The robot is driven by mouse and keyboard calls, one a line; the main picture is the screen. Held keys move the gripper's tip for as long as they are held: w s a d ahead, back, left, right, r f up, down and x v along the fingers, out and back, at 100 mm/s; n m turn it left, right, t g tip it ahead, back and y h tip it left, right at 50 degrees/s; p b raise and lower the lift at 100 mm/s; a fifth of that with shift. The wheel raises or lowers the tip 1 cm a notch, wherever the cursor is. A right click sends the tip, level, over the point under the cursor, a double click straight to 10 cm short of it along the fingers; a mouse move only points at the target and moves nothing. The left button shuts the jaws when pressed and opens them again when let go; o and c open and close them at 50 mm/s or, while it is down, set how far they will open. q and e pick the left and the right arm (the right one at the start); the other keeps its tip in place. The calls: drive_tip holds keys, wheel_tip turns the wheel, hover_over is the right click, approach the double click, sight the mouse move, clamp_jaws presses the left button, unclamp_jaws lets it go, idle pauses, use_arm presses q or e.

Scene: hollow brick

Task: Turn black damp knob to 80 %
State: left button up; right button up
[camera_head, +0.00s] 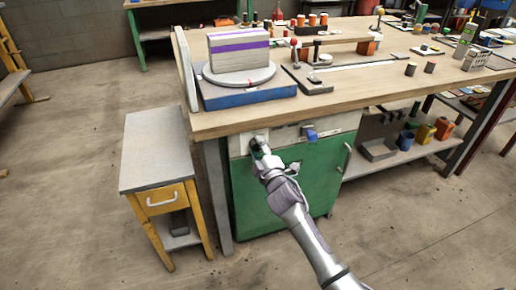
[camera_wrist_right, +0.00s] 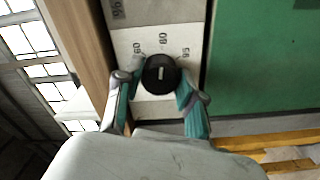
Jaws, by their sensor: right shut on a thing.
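The black damp knob (camera_wrist_right: 160,74) is round, with a short white mark on its face. It sits on a pale panel (camera_wrist_right: 139,45) with printed labels; the middle one looks like 80. The white mark lies roughly in line with that label. My right gripper (camera_wrist_right: 155,84) is shut on the knob, one finger on each side. In the head view, my right gripper (camera_head: 260,150) reaches the left end of the panel on the green cabinet and hides most of the knob. My left gripper is not in view.
A blue knob or handle (camera_head: 310,134) is on the same panel to the right. The green cabinet (camera_head: 311,172) is below. A small grey-topped stand (camera_head: 155,150) is at the left. The wooden workbench (camera_head: 365,90) carries a turntable with a brick block (camera_head: 238,54). The floor in front is clear.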

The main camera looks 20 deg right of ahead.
drive_tip(key=o, duration=1.1)
drive_tip(key=shift+f, duration=0.1)
drive_tip(key=shift+o, duration=0.2)
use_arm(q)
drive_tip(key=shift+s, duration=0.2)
use_arm(e)
drive_tip(key=s, duration=1.2)
drive_tip(key=shift+d, duration=0.25)
